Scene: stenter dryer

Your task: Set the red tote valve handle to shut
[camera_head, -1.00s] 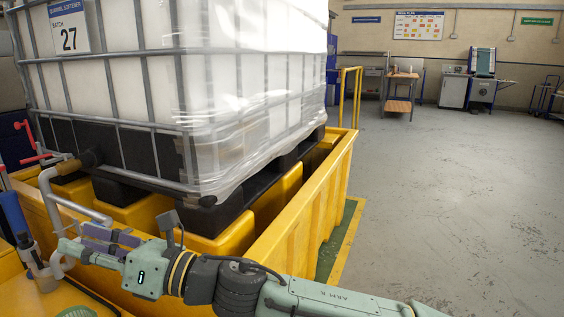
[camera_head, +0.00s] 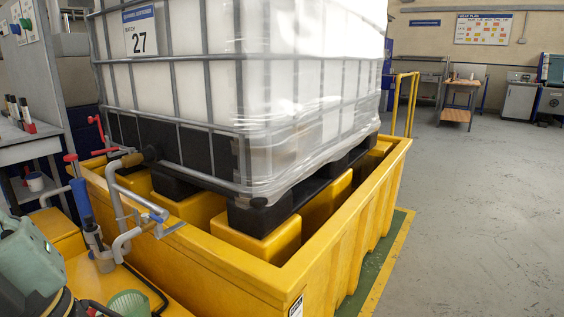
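The large white tote (camera_head: 200,75) in its grey wire cage carries a label with 27. At its lower left front corner a brownish outlet valve (camera_head: 128,160) joins a grey bent pipe (camera_head: 118,195). A red handle (camera_head: 98,122) stands up and slants just behind the valve, and a short red bar (camera_head: 106,151) lies roughly level by the valve body. Whether the valve is open or shut cannot be told. My gripper is out of view. Only a pale green part of my arm shows at the lower left, apart from the valve.
The tote sits in a yellow bund (camera_head: 230,270) with high walls. A blue-gripped, red-topped tool (camera_head: 82,197) stands in front of the valve. A green mesh cup (camera_head: 128,303) is at the bottom. A grey bench (camera_head: 28,140) stands at left. The floor at right is clear.

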